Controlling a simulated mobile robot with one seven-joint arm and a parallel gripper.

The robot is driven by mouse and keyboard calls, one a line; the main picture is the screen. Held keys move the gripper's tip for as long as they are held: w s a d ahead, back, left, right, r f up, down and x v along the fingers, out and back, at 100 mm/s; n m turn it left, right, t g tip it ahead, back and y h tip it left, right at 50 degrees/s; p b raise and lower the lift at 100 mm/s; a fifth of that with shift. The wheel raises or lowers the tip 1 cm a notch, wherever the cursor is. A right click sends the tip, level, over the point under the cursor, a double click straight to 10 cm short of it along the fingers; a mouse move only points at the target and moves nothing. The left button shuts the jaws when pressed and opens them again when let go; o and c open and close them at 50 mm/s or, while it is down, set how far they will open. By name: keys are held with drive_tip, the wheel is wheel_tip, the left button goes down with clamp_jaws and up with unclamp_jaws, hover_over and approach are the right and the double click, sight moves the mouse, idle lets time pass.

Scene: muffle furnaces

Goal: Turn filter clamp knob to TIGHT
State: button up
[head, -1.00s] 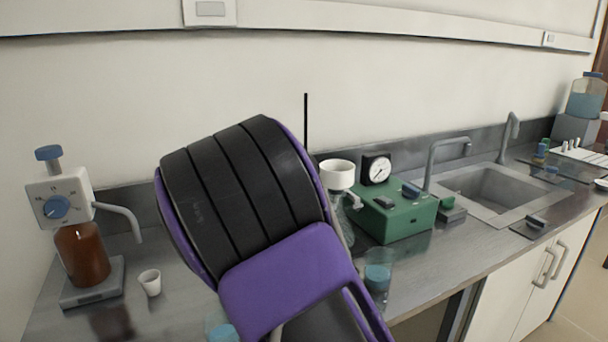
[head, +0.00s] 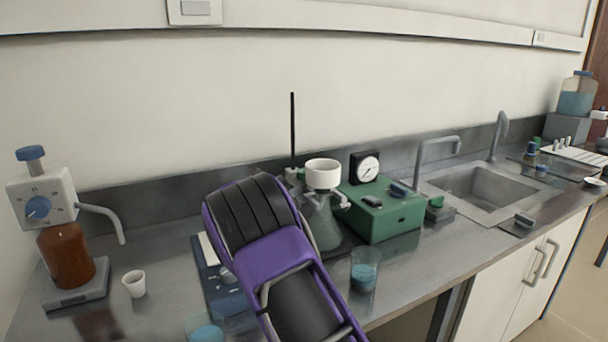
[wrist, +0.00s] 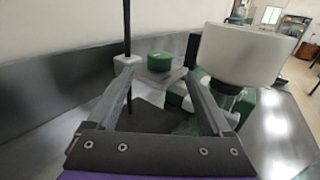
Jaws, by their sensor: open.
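My gripper (wrist: 160,84) is open and empty in the wrist view, one finger on each side. In the head view my arm hides the fingers. The filter stand's black rod (head: 292,130) rises behind the flask; it also shows in the wrist view (wrist: 127,28), just beyond the left finger. A small pale clamp piece (head: 293,174) sits on the rod, beside the white funnel (head: 322,173). The funnel is on a conical flask (head: 324,225); in the wrist view it is large at right (wrist: 240,55). I cannot make out the knob's marks or setting.
A green pump box (head: 385,212) with a dial gauge (head: 366,168) stands right of the flask. A beaker of blue liquid (head: 364,270) is in front. A bottle-top dispenser (head: 45,200) and white cup (head: 134,284) are at left, a sink (head: 485,190) at right.

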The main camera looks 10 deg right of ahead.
sight(299, 175)
drive_tip(key=x, duration=0.9)
drive_tip(key=shift+w+d, duration=0.1)
drive_tip(key=shift+d, duration=0.05)
clamp_jaws()
drive_tip(key=shift+r+m+g+h+p, duration=0.4)
drive_tip(key=shift+h+p, duration=0.1)
drive_tip(key=shift+p, duration=0.35)
drive_tip(key=shift+w+m+g+h+p, duration=0.1)
drive_tip(key=shift+m+g+h+p, duration=0.7)
drive_tip(key=shift+g+h, duration=0.15)
drive_tip(key=shift+f+m+g+h, duration=0.2)
drive_tip(key=shift+m+g+h, duration=0.15)
drive_tip(key=shift+m+g, duration=0.1)
unclamp_jaws()
drive_tip(key=shift+f, duration=0.1)
